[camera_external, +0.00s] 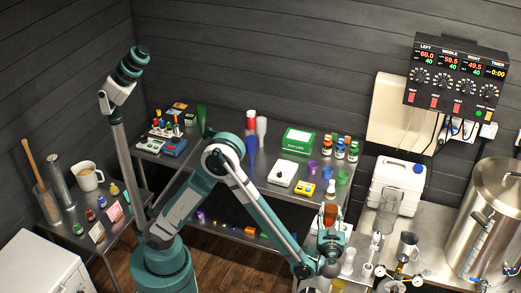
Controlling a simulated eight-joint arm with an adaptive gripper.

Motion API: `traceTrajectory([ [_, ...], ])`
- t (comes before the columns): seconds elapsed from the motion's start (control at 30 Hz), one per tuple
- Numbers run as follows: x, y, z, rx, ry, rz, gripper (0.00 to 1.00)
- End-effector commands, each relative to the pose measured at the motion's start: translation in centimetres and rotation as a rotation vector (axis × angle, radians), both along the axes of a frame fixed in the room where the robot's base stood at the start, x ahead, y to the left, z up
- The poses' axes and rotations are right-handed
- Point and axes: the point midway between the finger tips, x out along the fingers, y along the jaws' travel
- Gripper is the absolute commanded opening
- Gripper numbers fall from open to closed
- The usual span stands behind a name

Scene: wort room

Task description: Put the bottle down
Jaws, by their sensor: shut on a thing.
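My gripper (331,236) is at the lower right of the middle, at the end of my arm, over the right end of the steel table. It is small and partly hidden by my wrist. It is shut on a small orange-brown bottle (330,214), whose upper part shows above the fingers. The bottle looks about upright. Its lower part is hidden, and I cannot tell whether its base touches a surface.
The steel table (262,187) behind holds several small bottles (340,148), a green box (298,140), a white scale (282,173) and a yellow device (304,190).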

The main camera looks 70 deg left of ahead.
Motion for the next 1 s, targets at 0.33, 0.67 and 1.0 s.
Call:
traceTrajectory([
  [0.33, 0.0, 0.0, -4.5, 0.000, 0.000, 0.000, 0.11],
  [0.67, 0.0, 0.0, -5.6, 0.000, 0.000, 0.000, 0.11],
  [1.0, 0.0, 0.0, -6.6, 0.000, 0.000, 0.000, 0.11],
])
